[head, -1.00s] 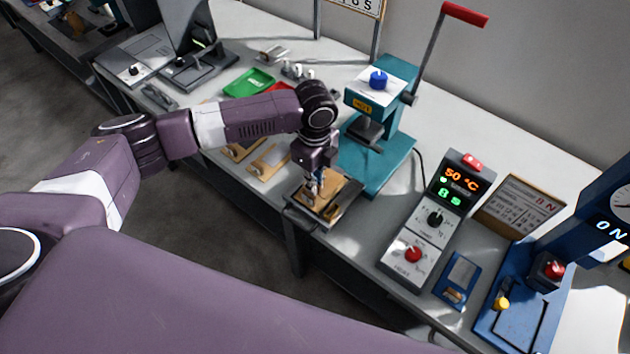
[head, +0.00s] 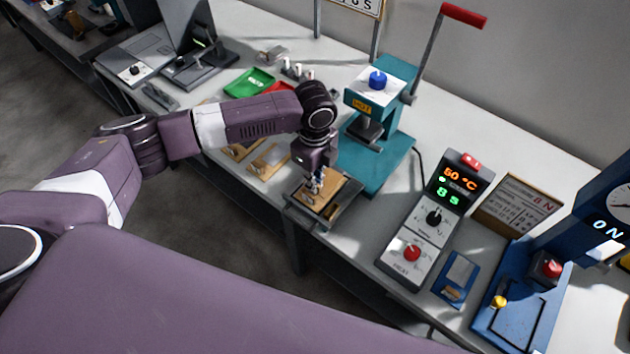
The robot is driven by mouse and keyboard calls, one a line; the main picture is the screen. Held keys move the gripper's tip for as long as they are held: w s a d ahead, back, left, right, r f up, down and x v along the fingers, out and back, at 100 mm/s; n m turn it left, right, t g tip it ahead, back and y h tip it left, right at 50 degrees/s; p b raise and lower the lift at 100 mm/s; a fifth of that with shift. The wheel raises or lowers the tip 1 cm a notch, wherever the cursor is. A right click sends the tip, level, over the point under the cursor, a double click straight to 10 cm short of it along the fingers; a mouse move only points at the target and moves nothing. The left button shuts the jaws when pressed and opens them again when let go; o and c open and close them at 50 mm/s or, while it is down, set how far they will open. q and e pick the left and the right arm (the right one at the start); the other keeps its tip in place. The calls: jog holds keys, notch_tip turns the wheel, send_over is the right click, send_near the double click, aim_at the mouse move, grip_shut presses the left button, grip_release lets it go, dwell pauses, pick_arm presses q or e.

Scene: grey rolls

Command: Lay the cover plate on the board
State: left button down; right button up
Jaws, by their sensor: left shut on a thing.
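My left gripper (head: 315,187) points down over a dark metal fixture (head: 346,216) at the front edge of the bench. A tan plate (head: 338,194), which looks like the cover plate, is at the fixture, right under the fingers. The gripper is shut on it, though the fingertips and grip point are small and partly hidden. The board cannot be told apart beneath the plate, and I cannot tell whether the plate touches what is below. My right gripper is out of view.
A teal press (head: 376,130) with a red-handled lever stands just behind the fixture. Tan boards (head: 268,162) lie to the left, with a green tray (head: 249,83) behind. A control box (head: 434,220) reading 50 °C and a blue device (head: 520,310) stand to the right.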

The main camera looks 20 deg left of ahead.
pick_arm(q)
jog(key=shift+s+a+f, duration=0.1)
jog(key=shift+s+f, duration=0.1)
jog(key=shift+f, duration=0.25)
jog(key=shift+s+a+f, duration=0.1)
jog(key=shift+s+f, duration=0.1)
jog(key=shift+f, duration=0.25)
jog(key=shift+w+f, duration=0.35)
jog(key=shift+w, duration=0.15)
jog(key=shift+s, duration=0.2)
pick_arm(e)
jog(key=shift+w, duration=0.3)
pick_arm(q)
jog(key=shift+r, duration=0.2)
